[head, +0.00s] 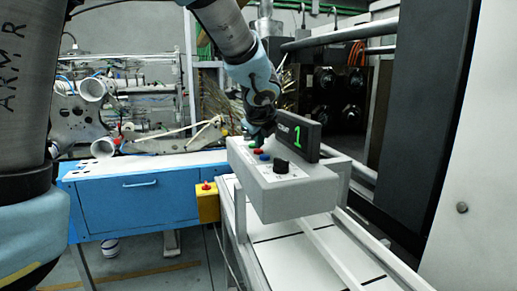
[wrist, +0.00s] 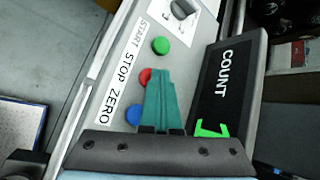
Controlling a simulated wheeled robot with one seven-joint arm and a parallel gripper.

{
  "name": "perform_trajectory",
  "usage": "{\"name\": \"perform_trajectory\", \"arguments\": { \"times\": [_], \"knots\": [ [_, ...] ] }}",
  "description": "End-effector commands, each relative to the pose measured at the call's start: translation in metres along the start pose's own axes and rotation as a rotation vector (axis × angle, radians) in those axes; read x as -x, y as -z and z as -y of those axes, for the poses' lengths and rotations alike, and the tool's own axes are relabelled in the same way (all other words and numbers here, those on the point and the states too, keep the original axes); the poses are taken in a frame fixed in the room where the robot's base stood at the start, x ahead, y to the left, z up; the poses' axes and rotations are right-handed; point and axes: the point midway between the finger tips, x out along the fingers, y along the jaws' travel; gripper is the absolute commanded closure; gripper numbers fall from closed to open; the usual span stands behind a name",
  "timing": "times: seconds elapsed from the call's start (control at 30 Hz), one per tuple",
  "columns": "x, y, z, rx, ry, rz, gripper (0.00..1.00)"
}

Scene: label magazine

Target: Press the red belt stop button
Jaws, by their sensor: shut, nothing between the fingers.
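A grey control box (head: 290,190) stands on the belt frame. Its red button (wrist: 146,76), beside the word STOP, sits between a green button (wrist: 160,45) by START and a blue button (wrist: 133,115) by ZERO. The red button (head: 258,151) also shows in the head view. My gripper (wrist: 162,72) is shut and empty, its teal fingers over the panel. In the wrist view the fingertips cover the right part of the red button. I cannot tell whether they touch it.
A black counter display (head: 297,137) showing a green 1 rises beside the buttons, close to my gripper. A black knob (head: 281,166) is on the panel. A yellow box with a red button (head: 206,186) hangs left, near a blue cabinet (head: 140,200).

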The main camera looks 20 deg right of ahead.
Motion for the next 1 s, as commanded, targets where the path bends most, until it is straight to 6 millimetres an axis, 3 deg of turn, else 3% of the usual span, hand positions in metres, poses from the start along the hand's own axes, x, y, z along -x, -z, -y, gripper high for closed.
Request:
{"name": "perform_trajectory", "arguments": {
  "times": [0.2, 0.63, 1.0],
  "knots": [
    [0.01, -0.007, 0.007, 0.0, 0.0, 0.0, 1.0],
    [0.012, -0.009, 0.009, 0.0, 0.0, 0.0, 1.0],
    [0.036, -0.026, 0.026, 0.001, 0.0, 0.001, 1.0]
  ]
}}
